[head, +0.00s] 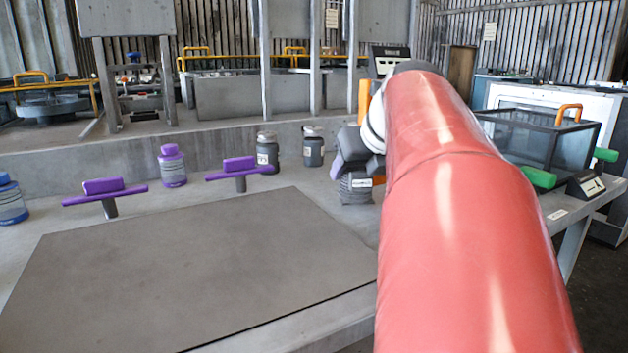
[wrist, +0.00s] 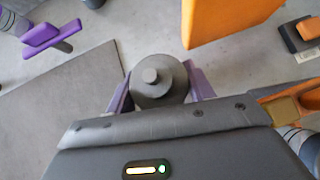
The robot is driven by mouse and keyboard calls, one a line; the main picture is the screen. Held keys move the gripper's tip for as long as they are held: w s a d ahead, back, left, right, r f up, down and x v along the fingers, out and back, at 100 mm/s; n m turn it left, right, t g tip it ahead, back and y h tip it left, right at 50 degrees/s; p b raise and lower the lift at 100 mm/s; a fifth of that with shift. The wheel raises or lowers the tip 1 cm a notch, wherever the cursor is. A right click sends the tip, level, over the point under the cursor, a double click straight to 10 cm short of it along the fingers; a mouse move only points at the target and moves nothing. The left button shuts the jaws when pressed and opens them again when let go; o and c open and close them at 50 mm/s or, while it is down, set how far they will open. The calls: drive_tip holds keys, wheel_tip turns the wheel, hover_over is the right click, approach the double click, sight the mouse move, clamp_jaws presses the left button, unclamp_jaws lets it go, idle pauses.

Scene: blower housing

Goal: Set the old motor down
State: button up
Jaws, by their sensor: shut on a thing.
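The old motor (wrist: 152,78) is a dark grey round body with a small stub on top, seen end-on in the wrist view. My gripper (wrist: 158,88) is shut on it, with a purple-grey finger on each side. In the head view my gripper (head: 357,155) is partly hidden behind my red arm. Below it shows the motor's ribbed dark side with a pale label (head: 356,188), upright at the right of the grey mat (head: 200,265). I cannot tell whether its bottom touches the bench.
Purple T-handled pieces (head: 105,190) (head: 240,168), a purple-capped jar (head: 172,168) and dark jars (head: 267,150) (head: 313,147) stand behind the mat. An orange block (wrist: 225,18) is close beyond the motor. A clear bin (head: 535,140) stands right. The mat is bare.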

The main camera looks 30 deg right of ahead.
drive_tip(key=shift+f, duration=0.8)
drive_tip(key=o, duration=1.3)
drive_tip(key=shift+c, duration=0.2)
